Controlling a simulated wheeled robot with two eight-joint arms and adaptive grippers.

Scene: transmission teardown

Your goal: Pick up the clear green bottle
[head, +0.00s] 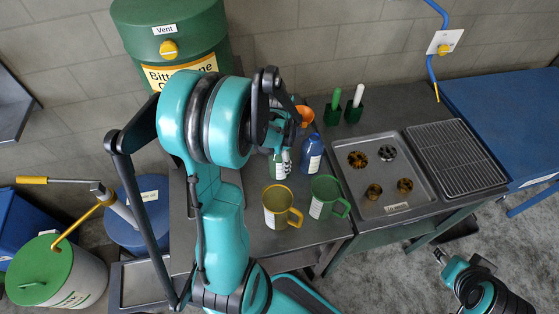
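The clear green bottle (277,167) stands on the grey workbench in the head view, partly hidden behind my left arm; its lower body and pale label show. A blue bottle (312,155) with a white label stands just right of it. My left gripper (275,105) hangs in front of and above the green bottle in the picture; its fingers are not clear, and I cannot tell whether it touches the bottle. My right gripper (439,256) is low at the bottom right, away from the bench items; its opening is too small to tell.
A yellow mug (277,209) and a green mug (325,198) stand in front of the bottles. An orange funnel (305,116) is behind. A tray of metal parts (374,204) and a wire rack (457,160) lie right. A green drum (168,30) stands behind left.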

